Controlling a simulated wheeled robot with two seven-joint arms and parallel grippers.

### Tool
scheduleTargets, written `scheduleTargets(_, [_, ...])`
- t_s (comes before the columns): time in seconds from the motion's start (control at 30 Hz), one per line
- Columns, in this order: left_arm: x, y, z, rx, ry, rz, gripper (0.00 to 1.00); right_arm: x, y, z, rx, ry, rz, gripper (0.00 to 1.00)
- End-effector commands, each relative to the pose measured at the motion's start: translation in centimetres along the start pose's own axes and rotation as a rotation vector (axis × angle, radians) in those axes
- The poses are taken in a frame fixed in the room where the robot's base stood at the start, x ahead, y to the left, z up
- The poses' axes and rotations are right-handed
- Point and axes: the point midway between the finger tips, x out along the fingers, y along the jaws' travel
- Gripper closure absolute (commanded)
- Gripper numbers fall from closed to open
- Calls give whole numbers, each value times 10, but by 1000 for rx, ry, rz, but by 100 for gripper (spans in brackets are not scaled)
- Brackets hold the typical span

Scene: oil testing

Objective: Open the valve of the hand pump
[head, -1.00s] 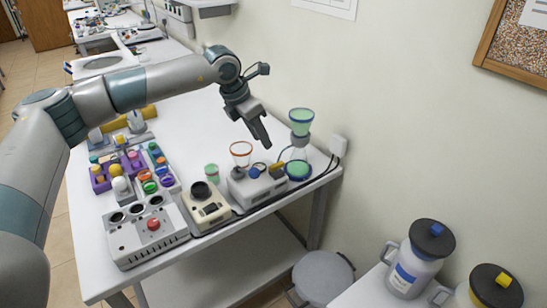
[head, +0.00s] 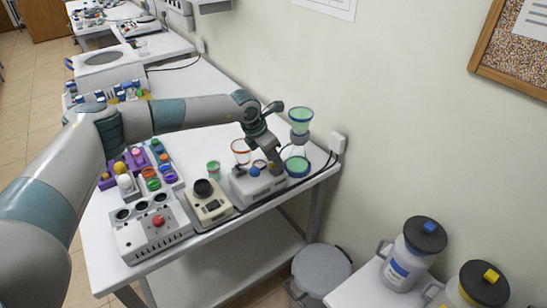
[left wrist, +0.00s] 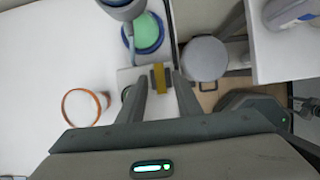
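My left gripper (head: 278,170) is low over the far end of the pump, pointing down. In the left wrist view my left gripper's fingers (left wrist: 161,82) are apart, one on each side of the yellow handle. A gap seems to show between fingers and handle. In the head view the fingers largely hide the handle.
A glass funnel flask (head: 301,120) with green parts stands right beside the pump and my left gripper. An orange-rimmed glass (head: 241,146) stands behind the pump. A beige device (head: 209,206) is to its left.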

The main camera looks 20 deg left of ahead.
Motion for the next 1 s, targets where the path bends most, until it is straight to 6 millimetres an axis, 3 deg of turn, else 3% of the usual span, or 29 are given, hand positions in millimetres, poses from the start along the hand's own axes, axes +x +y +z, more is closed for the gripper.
scheduleTargets(0.13, [0,0,0,0,0,0,69,0,0,0,0,0,0,42])
scheduleTargets(0.27, [0,0,0,0,0,0,100,0,0,0,0,0,0,42])
scheduleTargets(0.67, [1,0,0,-21,-1,10,100,4,0,0,0,0,0,42])
scheduleTargets(1.0, [4,-2,-1,-167,-2,70,100,26,0,2,1,0,0,42])
